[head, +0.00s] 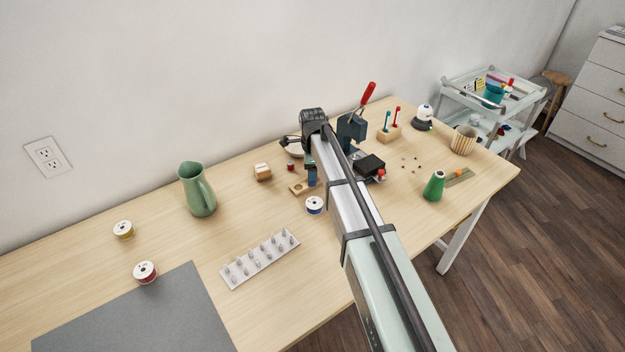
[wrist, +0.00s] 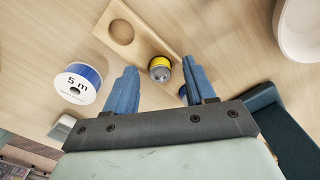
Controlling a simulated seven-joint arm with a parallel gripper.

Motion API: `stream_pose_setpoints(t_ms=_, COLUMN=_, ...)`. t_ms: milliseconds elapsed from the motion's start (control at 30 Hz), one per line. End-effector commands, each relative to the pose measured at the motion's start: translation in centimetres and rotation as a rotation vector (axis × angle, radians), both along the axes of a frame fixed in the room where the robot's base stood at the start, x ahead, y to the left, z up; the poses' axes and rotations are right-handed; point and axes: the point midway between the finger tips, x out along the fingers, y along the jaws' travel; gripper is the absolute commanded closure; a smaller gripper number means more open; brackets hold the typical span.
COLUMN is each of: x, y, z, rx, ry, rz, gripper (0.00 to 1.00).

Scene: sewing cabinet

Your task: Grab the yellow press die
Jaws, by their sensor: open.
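The yellow press die (wrist: 160,69) is a small round piece with a yellow band and a grey, dark-rimmed top. It sits on a light wooden holder (wrist: 143,52), beside a round empty recess. The holder also shows in the head view (head: 296,189), where I cannot make out the die. My gripper (wrist: 159,66) is open, with a blue finger on each side of the die in the wrist view. In the head view my gripper (head: 312,177) is over the holder's right end.
A blue spool marked 5 m (wrist: 77,84) lies close to the left finger. A white bowl (wrist: 300,28) is at the right. A dark blue press (head: 350,132) with a red handle stands beside my arm.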

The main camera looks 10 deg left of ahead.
Motion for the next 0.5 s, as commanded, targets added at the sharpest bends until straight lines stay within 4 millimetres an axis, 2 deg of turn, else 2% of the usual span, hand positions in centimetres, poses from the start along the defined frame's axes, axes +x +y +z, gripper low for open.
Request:
stream_pose_setpoints(t_ms=233, x=0.02, y=-0.01, z=-0.17, rx=0.000, ry=-0.001, rz=0.000, gripper=0.46)
stream_pose_setpoints(t_ms=500, x=0.02, y=-0.01, z=-0.16, rx=0.000, ry=-0.001, rz=0.000, gripper=0.72)
